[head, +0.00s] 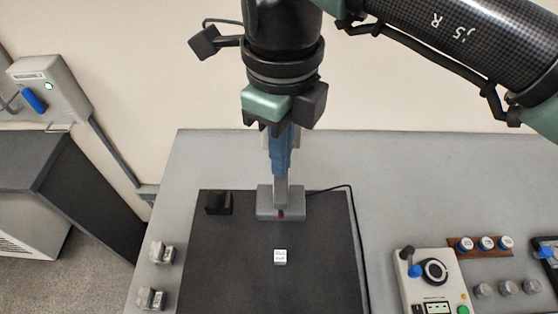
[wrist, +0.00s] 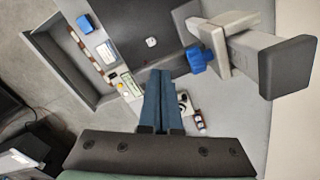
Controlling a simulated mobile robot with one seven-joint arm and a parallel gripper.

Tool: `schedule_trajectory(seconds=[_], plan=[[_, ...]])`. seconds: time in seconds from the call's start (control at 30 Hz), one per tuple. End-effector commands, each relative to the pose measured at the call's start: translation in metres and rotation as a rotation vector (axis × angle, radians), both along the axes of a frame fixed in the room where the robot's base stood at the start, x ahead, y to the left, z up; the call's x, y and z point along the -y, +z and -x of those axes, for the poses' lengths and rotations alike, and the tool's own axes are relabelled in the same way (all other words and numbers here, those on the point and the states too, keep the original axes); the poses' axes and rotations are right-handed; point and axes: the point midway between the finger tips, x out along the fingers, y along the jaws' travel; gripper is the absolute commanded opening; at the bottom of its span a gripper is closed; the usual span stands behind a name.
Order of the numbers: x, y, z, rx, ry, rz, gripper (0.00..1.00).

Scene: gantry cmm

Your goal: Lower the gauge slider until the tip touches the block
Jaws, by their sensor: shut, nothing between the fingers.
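The gauge stand has a grey base (head: 265,205) at the back of the dark mat. Its column, slider plate (wrist: 228,42) and blue knob (wrist: 198,58) show at the right of the wrist view, below a dark end cap (wrist: 288,66). A small white block (head: 280,258) lies on the mat in front of the base; it also shows in the wrist view (wrist: 152,41). My gripper (head: 281,172) hangs in front of the column and hides much of it. Its blue fingers (wrist: 159,76) are together, empty, and apart from the knob in the wrist view. The gauge tip cannot be made out.
The mat (head: 230,270) has free room around the block. A black box (head: 218,202) stands at its back left corner. Grey metal pieces (head: 161,253) sit left of it. A control box (head: 432,282) with a dial stands to the right, near a brown rack (head: 480,247).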

Motion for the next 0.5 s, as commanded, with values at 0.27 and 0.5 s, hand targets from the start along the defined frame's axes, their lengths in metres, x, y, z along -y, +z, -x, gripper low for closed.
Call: schedule_trajectory(seconds=[0.27,0.5], plan=[[0.000,-0.015,0.000,0.000,0.000,0.001,0.00],[0.000,-0.026,0.000,0.000,0.000,0.001,0.00]])
